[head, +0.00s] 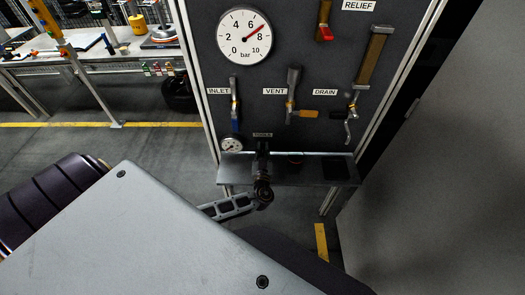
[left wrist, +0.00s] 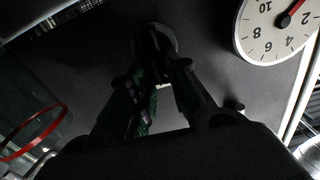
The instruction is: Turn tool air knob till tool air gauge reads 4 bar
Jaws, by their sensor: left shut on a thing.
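My left gripper (head: 263,180) is at the panel under the TOOLS label, in front of the small shelf. In the left wrist view its fingers (left wrist: 157,62) are closed around the dark, round tool air knob (left wrist: 158,36); in the head view the gripper largely hides the knob. The small tool air gauge (head: 232,146) is left of it in the head view. This gauge (left wrist: 273,32) shows upside down in the left wrist view, partly cut off, with its red needle toward the low end; the exact reading is unclear. My right gripper is not in view.
A large gauge (head: 244,37) on the panel (head: 280,60) reads about 7 bar. INLET (head: 234,105), VENT (head: 292,95) and DRAIN (head: 350,118) valves sit above the narrow shelf (head: 325,172). A red-handled valve (head: 325,30) is higher up. A workbench stands at the back left.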

